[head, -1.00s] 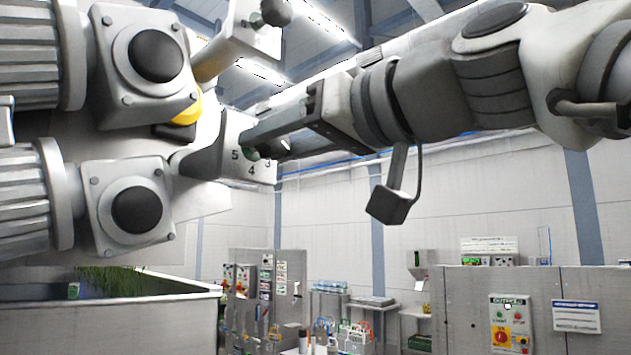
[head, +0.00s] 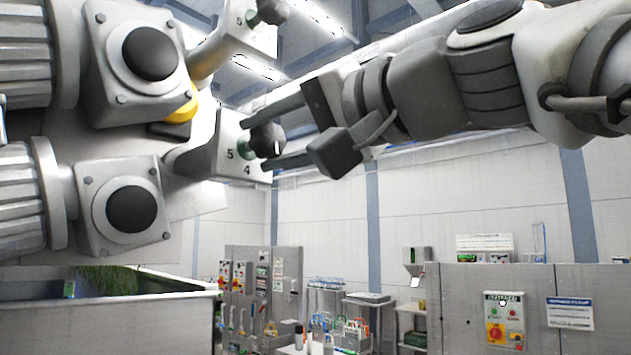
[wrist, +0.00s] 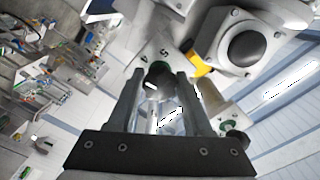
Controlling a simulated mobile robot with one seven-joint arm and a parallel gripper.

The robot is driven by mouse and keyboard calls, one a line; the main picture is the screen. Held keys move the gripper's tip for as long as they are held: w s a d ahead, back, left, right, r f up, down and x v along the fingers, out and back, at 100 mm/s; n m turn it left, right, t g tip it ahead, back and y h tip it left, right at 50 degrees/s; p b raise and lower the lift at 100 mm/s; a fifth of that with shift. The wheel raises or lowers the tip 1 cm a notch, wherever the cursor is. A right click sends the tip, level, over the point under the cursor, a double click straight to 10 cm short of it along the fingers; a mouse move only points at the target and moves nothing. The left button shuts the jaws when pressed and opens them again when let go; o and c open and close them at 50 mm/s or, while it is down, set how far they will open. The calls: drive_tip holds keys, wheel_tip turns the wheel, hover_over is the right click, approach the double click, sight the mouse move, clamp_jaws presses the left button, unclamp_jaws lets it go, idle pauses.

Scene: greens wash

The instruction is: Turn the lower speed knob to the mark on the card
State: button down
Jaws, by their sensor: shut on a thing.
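The lower speed knob (head: 267,140) is dark with a white mark on its face, mounted on a grey dial plate (head: 228,150) showing 5 and 4. My gripper (head: 268,137) is shut on this knob, one finger above it and one below. In the wrist view the knob (wrist: 160,77) sits between the two fingers, its white mark toward the lower left. Part of the dial is hidden behind the knob and fingers. The upper knob (head: 273,11) stands free on its own plate (head: 240,35). I cannot make out which card carries the mark.
Two motor housings with round dark caps (head: 150,53) (head: 133,210) stand close on the left, with a yellow part (head: 183,110) between them. A tank with greens (head: 150,308) is below. A panel with buttons (head: 503,318) and a white sign (head: 571,313) are at right.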

drive_tip(key=shift+m, duration=1)
drive_tip(key=shift+c, duration=1.6)
unclamp_jaws()
drive_tip(key=b+v, duration=0.1)
drive_tip(key=v, duration=1.6)
drive_tip(key=shift+s+b, duration=0.25)
drive_tip(key=shift+b, duration=0.05)
drive_tip(key=shift+d, duration=0.15)
